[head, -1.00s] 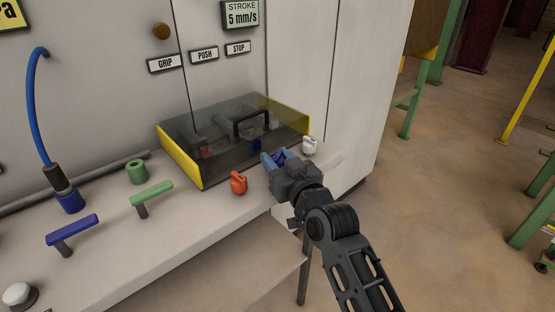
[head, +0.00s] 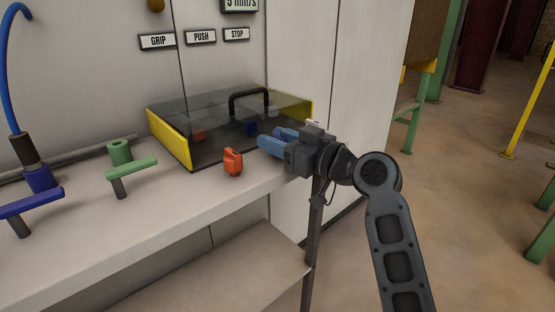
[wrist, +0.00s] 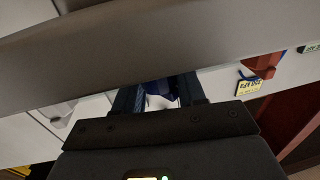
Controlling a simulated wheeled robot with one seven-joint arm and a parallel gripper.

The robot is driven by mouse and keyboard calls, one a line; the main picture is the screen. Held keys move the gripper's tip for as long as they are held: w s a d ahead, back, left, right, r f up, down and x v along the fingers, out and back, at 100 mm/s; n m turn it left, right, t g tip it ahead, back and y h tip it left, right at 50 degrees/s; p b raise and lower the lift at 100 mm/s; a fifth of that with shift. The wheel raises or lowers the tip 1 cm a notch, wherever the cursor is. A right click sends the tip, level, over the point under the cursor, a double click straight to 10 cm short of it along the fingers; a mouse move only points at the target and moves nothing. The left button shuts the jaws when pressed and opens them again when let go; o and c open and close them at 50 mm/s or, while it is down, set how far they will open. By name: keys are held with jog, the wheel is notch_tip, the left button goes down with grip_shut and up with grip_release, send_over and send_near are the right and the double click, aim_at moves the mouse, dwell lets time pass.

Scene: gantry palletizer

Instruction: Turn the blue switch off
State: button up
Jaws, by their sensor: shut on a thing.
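A smoky see-through cover (head: 215,152) with yellow ends and a black handle (head: 249,100) sits on the bench. Under it a red part, a small blue part (head: 251,128) and a pale part show dimly; I cannot tell how the blue one is set. My gripper (head: 270,143) is at the bench's right end, outside the cover near its front right corner. In the wrist view its fingers (wrist: 158,97) are shut on a small blue thing (wrist: 157,87), mostly hidden between them. A small red lock-shaped piece (head: 233,163) stands on the bench left of my gripper.
GRIP, PUSH and STOP labels (head: 236,34) are on the wall. Open floor (head: 440,230) lies to the right.

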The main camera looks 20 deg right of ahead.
jog(key=n+g+y+b, duration=0.2)
jog(key=y+b, duration=0.1)
jog(key=n+g+y+b, duration=0.1)
jog(key=shift+d+f+b, duration=0.1)
jog(key=shift+f+b, duration=0.2)
jog(key=shift+b, duration=0.1)
jog(key=n+g+y+b, duration=0.1)
jog(key=n+g+y, duration=0.1)
jog(key=n+g+y+b, duration=0.2)
jog(key=shift+r+g+b, duration=0.2)
jog(key=shift+g+b, duration=0.1)
jog(key=shift+g, duration=0.1)
jog(key=shift+n+g, duration=0.3)
jog(key=o, duration=0.9)
jog(key=shift+o, duration=0.2)
jog(key=v, duration=0.7)
jog(key=shift+s+d, duration=0.15)
jog(key=shift+d, duration=0.05)
